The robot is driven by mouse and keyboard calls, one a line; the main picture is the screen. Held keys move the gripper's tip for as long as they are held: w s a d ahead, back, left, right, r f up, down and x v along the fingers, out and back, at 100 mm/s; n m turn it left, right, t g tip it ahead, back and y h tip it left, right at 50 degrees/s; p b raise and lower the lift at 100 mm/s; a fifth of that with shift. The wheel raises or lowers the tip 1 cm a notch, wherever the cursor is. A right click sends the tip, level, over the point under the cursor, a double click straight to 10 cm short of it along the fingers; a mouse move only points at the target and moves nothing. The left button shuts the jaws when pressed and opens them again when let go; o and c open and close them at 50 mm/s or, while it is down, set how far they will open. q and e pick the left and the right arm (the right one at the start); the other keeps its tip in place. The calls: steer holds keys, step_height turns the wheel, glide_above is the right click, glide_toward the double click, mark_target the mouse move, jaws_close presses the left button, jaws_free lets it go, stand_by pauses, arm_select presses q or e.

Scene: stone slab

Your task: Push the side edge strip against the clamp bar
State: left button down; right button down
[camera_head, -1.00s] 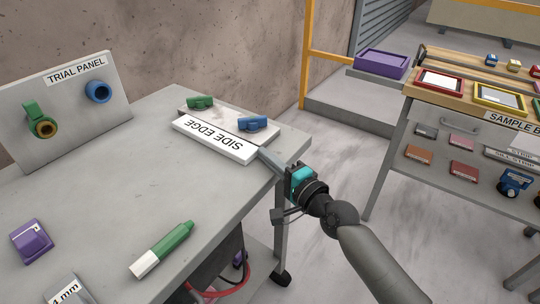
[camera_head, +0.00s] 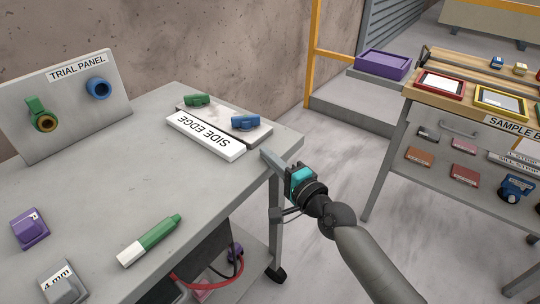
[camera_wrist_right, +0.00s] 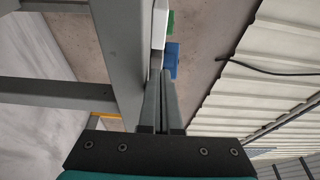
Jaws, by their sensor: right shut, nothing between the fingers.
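The white side edge strip (camera_head: 205,138), lettered SIDE EDGE, lies flat near the table's far right corner. Behind it lies a pale slab or bar (camera_head: 221,117) carrying a green clamp (camera_head: 197,100) and a blue clamp (camera_head: 245,122). A dark line runs between strip and slab; I cannot tell whether they touch. My right gripper (camera_head: 267,157) is shut and empty at the table's right edge, a little apart from the strip's near right end. In the wrist view its fingers (camera_wrist_right: 157,108) point along the table edge, with the strip (camera_wrist_right: 159,25) beyond. My left gripper is not in view.
A trial panel (camera_head: 68,100) stands at the table's left. A green-and-white marker (camera_head: 150,241), a purple block (camera_head: 30,229) and a grey 4 mm block (camera_head: 63,284) lie in front. The table middle (camera_head: 120,190) is clear. A sample bench (camera_head: 425,95) stands right.

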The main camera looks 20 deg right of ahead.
steer(key=v, duration=1)
